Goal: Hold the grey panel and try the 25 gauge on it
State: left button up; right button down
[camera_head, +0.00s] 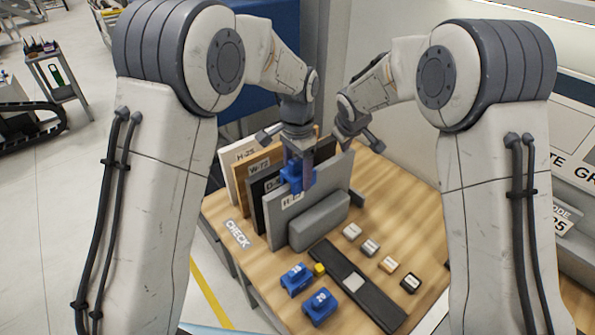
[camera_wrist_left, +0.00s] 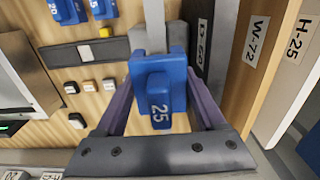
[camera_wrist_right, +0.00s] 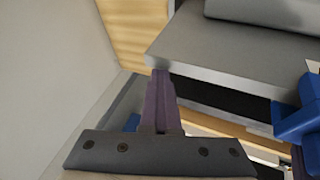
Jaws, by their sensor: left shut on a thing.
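The grey panel (camera_head: 325,185) stands upright at the front of a row of panels, behind a grey block (camera_head: 320,222). Its label is partly hidden. My left gripper (camera_wrist_left: 160,110) is shut on the blue gauge marked 25 (camera_wrist_left: 158,85). In the head view the gauge (camera_head: 291,177) is at the panel's top edge, near its left part; I cannot tell whether it is fully seated. My right gripper (camera_wrist_right: 162,90) has its fingers together at the panel's upper right corner (camera_wrist_right: 200,75); no gap shows between them. Contact there is unclear.
White, brown and black labelled panels (camera_head: 236,155) stand behind the grey one. Two more blue gauges (camera_head: 320,307) lie in front, beside a dark strip (camera_head: 372,300) and a yellow piece (camera_head: 319,269). Several small blocks (camera_head: 370,248) lie at right. A CHECK label (camera_head: 237,234) is at left.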

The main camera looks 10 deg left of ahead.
aim_at(298, 159)
pick_arm(q)
jog(key=shift+f, duration=0.1)
jog(key=o, duration=1.5)
jog(key=shift+c, duration=0.2)
jog(key=shift+r, duration=4.05)
